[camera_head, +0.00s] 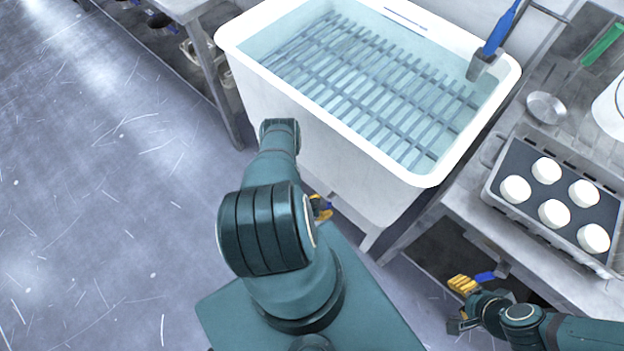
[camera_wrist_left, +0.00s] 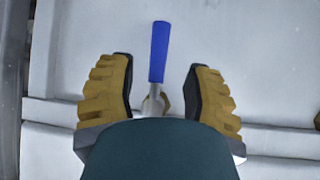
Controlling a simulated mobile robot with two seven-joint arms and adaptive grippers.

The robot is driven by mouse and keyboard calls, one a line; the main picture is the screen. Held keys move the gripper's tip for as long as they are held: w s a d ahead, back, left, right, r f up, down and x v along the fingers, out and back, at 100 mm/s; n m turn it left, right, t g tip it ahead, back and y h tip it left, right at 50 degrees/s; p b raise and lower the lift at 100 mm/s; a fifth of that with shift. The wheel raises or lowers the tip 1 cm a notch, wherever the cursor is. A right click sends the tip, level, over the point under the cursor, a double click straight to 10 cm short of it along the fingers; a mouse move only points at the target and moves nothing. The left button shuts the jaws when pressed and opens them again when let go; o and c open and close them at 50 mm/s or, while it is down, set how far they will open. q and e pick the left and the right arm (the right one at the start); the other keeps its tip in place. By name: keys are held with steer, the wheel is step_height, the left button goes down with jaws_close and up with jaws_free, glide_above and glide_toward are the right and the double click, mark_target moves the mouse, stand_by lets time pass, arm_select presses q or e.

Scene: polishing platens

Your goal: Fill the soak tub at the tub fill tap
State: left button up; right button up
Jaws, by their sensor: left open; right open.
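The white soak tub (camera_head: 330,150) stands at top centre, with a slatted rack inside under what looks like clear bluish water. A tap with a blue handle (camera_head: 499,32) reaches over its right rear corner, its metal spout end over the tub. My left gripper (camera_head: 321,208) is low at the tub's front, mostly hidden by my arm. In the left wrist view it (camera_wrist_left: 158,68) is open, with a blue lever handle (camera_wrist_left: 160,52) on a metal stem between its yellow fingers, against a white wall. My right gripper (camera_head: 462,303) is open, low right, near a blue-handled fitting (camera_head: 486,277).
A steel bench (camera_head: 465,196) on the right bears a tray (camera_head: 494,192) with several white discs, a metal dish (camera_head: 546,107), a white container (camera_head: 612,108) and a green item (camera_head: 602,45). Another table (camera_head: 184,8) stands top left. The floor at left is clear.

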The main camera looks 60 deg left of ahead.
arm_select(q)
steer(key=v, duration=0.7)
steer(key=shift+r, duration=0.1)
stand_by(0.4)
